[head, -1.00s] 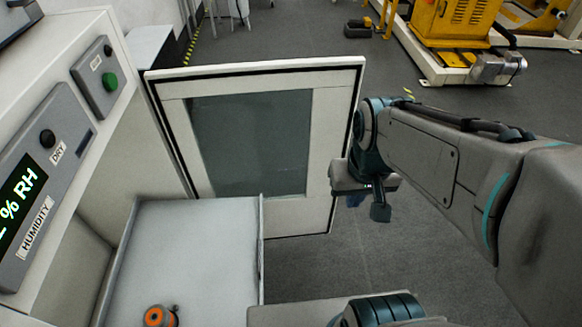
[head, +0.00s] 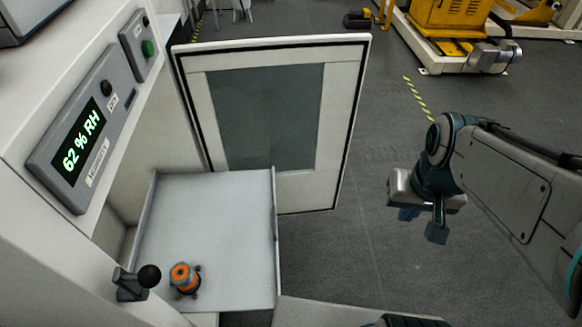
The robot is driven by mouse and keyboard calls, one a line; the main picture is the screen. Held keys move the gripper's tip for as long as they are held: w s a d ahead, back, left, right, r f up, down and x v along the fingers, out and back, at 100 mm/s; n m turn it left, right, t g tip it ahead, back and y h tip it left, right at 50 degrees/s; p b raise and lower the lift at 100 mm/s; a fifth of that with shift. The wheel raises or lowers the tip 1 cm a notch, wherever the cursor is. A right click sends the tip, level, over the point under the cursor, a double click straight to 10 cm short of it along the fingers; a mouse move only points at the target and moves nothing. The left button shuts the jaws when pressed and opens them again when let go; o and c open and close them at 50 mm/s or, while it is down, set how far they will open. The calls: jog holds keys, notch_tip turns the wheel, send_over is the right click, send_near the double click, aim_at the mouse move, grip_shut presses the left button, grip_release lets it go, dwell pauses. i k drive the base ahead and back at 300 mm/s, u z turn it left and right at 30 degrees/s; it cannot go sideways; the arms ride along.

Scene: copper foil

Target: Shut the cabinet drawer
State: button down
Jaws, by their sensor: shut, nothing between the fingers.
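The cabinet drawer (head: 215,220) is a light grey open tray. It is pulled out of the white cabinet (head: 60,250) at the left of the head view. A small orange and black object (head: 184,277) stands in it near its lower left corner. My gripper (head: 424,224) is shut and empty. It hangs over the floor to the right of the drawer, clear of it and of the open cabinet door.
The cabinet door (head: 332,150), with a dark window, stands wide open behind the drawer. A humidity panel (head: 82,140) reads 62 % RH, and a black-knobbed lever (head: 137,282) sits below it. Yellow machinery (head: 450,25) stands far off. Grey floor (head: 340,250) is free between door and gripper.

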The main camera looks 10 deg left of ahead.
aim_at(224, 224)
jog(key=k, duration=0.4)
jog(key=u, duration=1.1)
jog(key=i, duration=0.5)
